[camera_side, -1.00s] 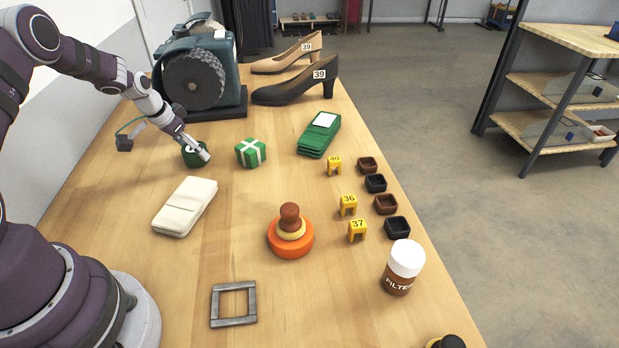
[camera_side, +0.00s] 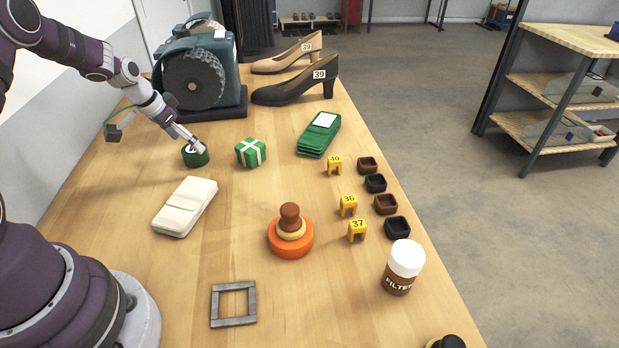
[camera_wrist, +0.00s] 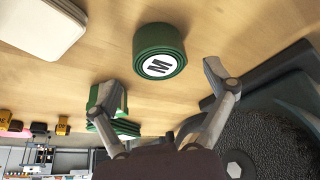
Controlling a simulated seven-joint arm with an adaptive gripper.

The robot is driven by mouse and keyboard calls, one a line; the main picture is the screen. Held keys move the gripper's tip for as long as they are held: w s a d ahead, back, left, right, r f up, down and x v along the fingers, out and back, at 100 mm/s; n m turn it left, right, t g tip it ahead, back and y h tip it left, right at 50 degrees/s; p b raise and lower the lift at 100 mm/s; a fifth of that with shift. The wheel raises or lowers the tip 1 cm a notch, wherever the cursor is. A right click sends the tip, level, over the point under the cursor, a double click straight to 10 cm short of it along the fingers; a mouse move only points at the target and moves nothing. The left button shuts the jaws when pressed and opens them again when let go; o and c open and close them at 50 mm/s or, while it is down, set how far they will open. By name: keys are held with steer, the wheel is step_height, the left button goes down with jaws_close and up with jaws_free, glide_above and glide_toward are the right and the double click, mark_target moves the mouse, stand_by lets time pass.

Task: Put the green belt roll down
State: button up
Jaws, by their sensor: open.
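The green belt roll (camera_side: 195,156) sits on the wooden table, left of the green gift box. In the wrist view the roll (camera_wrist: 159,52) rests on the wood with a white disc marked "M" facing the camera. My gripper (camera_side: 197,143) is just above and behind the roll in the side view. In the wrist view its two fingers (camera_wrist: 160,90) are spread wide with nothing between them, and the roll lies beyond the tips, apart from them.
A green box with white ribbon (camera_side: 250,153) stands close to the right of the roll. A grinding machine (camera_side: 200,75) is behind it. A cream folded cloth (camera_side: 185,206) lies in front. Folded green cloth (camera_side: 319,135) and an orange-based stamp (camera_side: 290,238) are farther right.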

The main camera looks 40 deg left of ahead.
steer(key=v, duration=0.9)
steer(key=s+d+r, duration=0.3)
steer(key=d+r, duration=0.5)
steer(key=d, duration=0.4)
steer(key=s+d+r+t, duration=0.1)
steer(key=s+d, duration=0.6)
steer(key=s, duration=0.1)
steer(key=shift+s+d, duration=0.3)
steer(key=shift+d, duration=0.1)
